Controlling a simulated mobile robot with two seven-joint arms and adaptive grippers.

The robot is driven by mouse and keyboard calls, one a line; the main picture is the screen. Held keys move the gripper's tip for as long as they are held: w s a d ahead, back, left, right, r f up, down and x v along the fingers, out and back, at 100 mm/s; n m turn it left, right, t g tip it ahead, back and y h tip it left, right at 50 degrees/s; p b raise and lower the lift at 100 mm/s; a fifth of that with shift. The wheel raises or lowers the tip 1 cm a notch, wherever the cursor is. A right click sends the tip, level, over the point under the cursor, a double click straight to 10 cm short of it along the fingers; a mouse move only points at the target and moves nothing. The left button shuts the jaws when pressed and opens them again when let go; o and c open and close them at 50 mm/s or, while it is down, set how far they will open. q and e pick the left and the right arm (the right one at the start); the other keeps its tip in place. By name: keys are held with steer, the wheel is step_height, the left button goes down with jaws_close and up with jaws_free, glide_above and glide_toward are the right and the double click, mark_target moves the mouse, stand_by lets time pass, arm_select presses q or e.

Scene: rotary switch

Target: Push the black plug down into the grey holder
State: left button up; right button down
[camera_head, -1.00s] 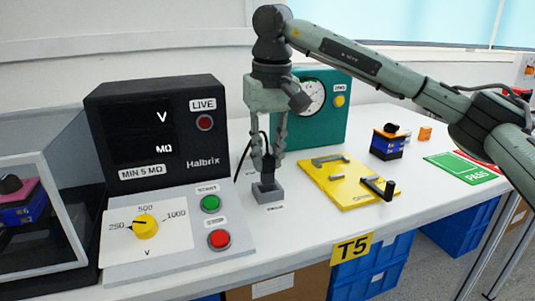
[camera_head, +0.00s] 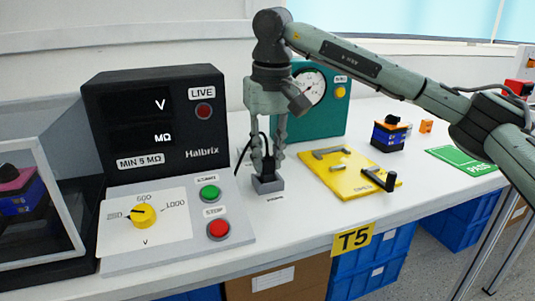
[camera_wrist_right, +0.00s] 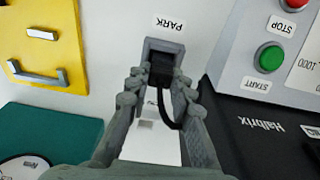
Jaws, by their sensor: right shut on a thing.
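The black plug (camera_head: 267,168) with its black cable is upright between the fingers of my right gripper (camera_head: 266,170). My right gripper is shut on the plug and points straight down over the grey holder (camera_head: 268,186). The holder stands on the white bench. In the right wrist view the plug (camera_wrist_right: 162,70) lies between the fingertips, over the grey holder (camera_wrist_right: 164,45) by the PARK label. The plug's lower end is at or in the holder's top; the fingers hide part of it, so its depth cannot be told. My left gripper is not in view.
The black Halbrix tester (camera_head: 155,125) with a yellow knob (camera_head: 143,216) and green and red buttons stands left. A teal gauge box (camera_head: 315,100) stands behind. A yellow plate (camera_head: 350,178) with handles lies right. Bare bench lies in front of the holder.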

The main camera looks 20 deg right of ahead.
steer(key=shift+f, duration=0.5)
steer(key=c, duration=1.3)
jaws_free()
steer(key=shift+o, duration=0.2)
steer(key=shift+r, duration=0.1)
step_height(320, 180, up, 12)
steer(key=s, duration=0.1)
steer(key=shift+s, duration=0.2)
